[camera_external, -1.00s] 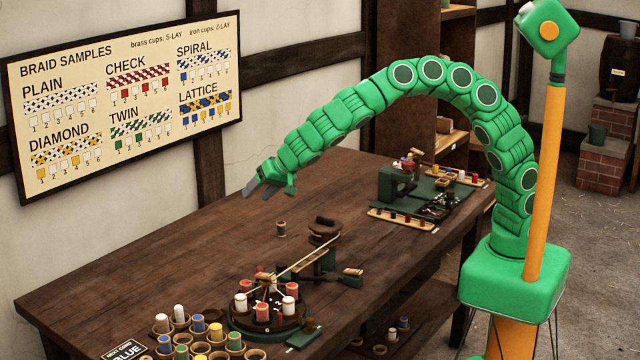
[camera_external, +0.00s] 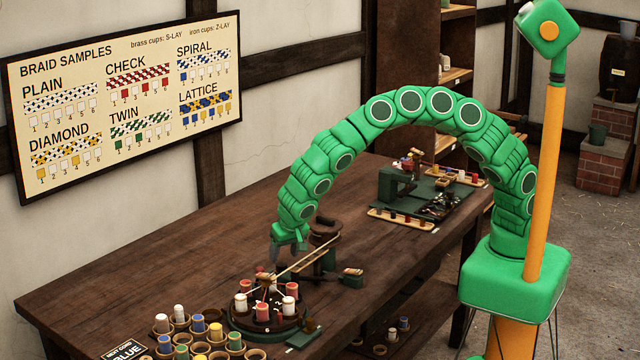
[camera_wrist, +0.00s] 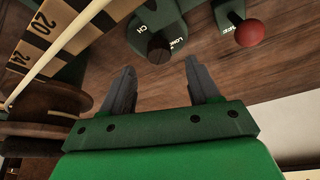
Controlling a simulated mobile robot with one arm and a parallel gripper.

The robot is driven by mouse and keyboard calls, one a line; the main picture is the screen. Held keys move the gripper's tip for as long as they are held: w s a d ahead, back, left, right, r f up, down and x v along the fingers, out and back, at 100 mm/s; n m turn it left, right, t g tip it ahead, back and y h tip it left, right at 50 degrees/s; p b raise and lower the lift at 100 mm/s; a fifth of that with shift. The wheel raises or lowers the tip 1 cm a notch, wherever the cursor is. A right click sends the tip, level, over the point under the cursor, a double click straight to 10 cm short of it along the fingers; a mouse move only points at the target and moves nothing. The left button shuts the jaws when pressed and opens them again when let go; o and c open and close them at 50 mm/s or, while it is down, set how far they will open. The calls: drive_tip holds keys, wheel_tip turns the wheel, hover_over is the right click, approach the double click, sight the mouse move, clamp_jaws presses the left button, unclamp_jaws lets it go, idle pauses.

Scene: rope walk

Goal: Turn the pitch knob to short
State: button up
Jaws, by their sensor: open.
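A dark round knob (camera_wrist: 160,48) sits on a green plate (camera_wrist: 152,20) at the top middle of the wrist view. White lettering beside it reads partly "CH" on the left and "Lon" on the right; the rest is hidden or cut off. I cannot tell its exact setting. My gripper (camera_wrist: 160,68) is open and empty, its two grey fingers apart, with the knob just beyond the gap between the tips.
A red ball handle (camera_wrist: 249,32) stands right of the knob on another green part. A pale rod (camera_wrist: 62,50) and a numbered scale (camera_wrist: 45,28) lie to the left. Cups with spools (camera_external: 200,325) stand at the table's front. The table's left part is clear.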

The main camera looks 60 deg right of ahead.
sight(282, 264)
drive_tip(key=shift+x, duration=2.25)
drive_tip(key=c, duration=1)
drive_tip(key=shift+c, duration=0.2)
drive_tip(key=shift+m, duration=0.3)
drive_tip(key=m+h, duration=0.1)
drive_tip(key=m, duration=0.2)
drive_tip(key=shift+a+g, duration=0.15)
drive_tip(key=shift+g, duration=0.25)
drive_tip(key=shift+w+m+g+h, duration=0.1)
drive_tip(key=shift+m+g+h, duration=0.3)
drive_tip(key=shift+m, duration=0.85)
drive_tip(key=shift+m+g+h, duration=0.3)
drive_tip(key=shift+m+g, duration=0.1)
drive_tip(key=shift+m, duration=0.85)
